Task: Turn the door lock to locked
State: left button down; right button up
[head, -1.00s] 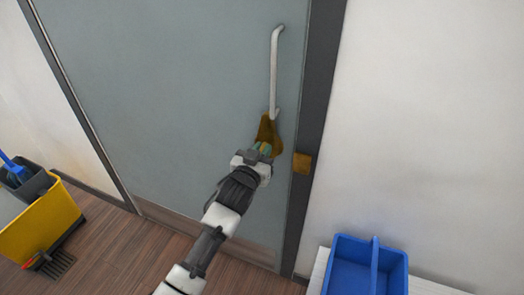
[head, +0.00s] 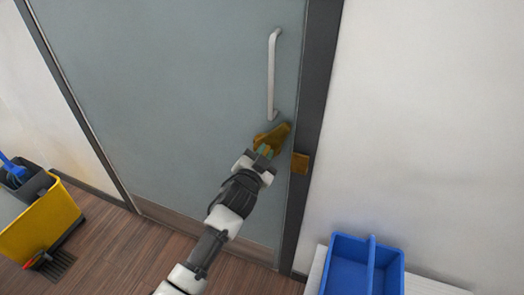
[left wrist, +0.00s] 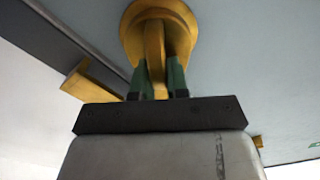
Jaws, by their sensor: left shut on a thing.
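The door lock (head: 272,135) is a brass turn piece on the grey door (head: 180,90), just below the white door handle (head: 272,75). In the left wrist view the lock shows as a round brass plate (left wrist: 131,35) with a flat thumb-turn (left wrist: 155,55) standing out from it. My left gripper (head: 264,152) is shut on the thumb-turn, with its green fingers on both sides of it. In the head view the lock's upper end tilts to the right. A brass strike piece (head: 300,163) sits on the dark frame to the right. My right gripper is not in view.
A blue divided bin (head: 337,275) stands on a white surface at the lower right. A yellow mop bucket (head: 42,226) stands on the wooden floor at the lower left. The white wall right of the frame is bare.

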pick_arm(q)
jog(key=m, duration=0.5)
jog(key=shift+s+d+f+m, duration=0.1)
jog(key=shift+d+f+m, duration=0.2)
jog(key=shift+f, duration=0.05)
jog(key=m, duration=0.3)
jog(key=f+m, duration=0.1)
jog(key=m, duration=0.2)
jog(key=shift+s+d, duration=0.1)
jog(key=shift+d, duration=0.05)
jog(key=c, duration=1.1)
grip_release()
jog(key=v, duration=1)
jog(key=shift+s+a, duration=0.2)
jog(key=shift+s, duration=0.15)
